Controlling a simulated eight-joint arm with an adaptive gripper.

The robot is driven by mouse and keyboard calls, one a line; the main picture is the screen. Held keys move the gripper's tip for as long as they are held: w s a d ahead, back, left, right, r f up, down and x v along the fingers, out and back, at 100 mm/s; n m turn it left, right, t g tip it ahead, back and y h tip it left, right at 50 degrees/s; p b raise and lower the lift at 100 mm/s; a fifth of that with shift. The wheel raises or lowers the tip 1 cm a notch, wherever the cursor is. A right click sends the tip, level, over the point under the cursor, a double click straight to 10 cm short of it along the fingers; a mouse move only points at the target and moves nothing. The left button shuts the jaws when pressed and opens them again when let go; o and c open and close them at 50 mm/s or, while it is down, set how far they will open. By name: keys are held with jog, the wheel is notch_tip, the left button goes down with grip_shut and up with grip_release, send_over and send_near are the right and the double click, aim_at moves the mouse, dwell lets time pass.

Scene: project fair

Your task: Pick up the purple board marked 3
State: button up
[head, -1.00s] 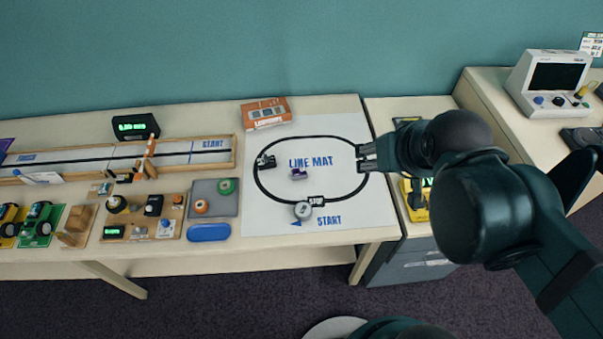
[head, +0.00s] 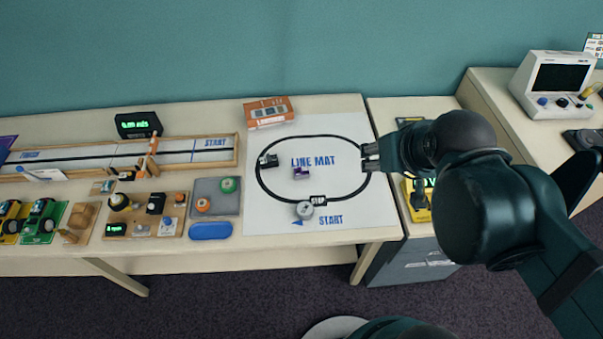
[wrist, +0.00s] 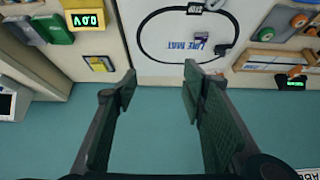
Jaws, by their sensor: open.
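A small purple piece (head: 301,172) lies on the line mat (head: 345,212), inside the black oval track. It also shows in the wrist view (wrist: 201,41), beyond my fingers. It is too small for me to read a 3 on it. My gripper (head: 369,158) is above the right part of the mat, to the right of the purple piece and apart from it. In the wrist view my gripper (wrist: 160,88) has its two fingers spread wide with nothing between them. At the far left edge of the head view a purple panel (head: 6,145) is partly cut off.
A small black-and-white car (head: 267,160) and a round grey puck (head: 305,209) are on the mat. An orange box (head: 268,111) stands behind it. A grey tray (head: 216,190) is to its left. A yellow meter (head: 416,205) is right, below my arm.

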jog(key=n+g, duration=0.7)
jog(key=n, duration=1.2)
send_over(301, 171)
jog(key=f, duration=2.5)
jog(key=shift+s+d, duration=0.15)
jog(key=shift+d, duration=0.05)
jog(key=shift+a+f, duration=0.2)
jog(key=shift+f, duration=0.2)
jog(key=shift+f+b, duration=0.35)
jog(key=shift+f, duration=0.95)
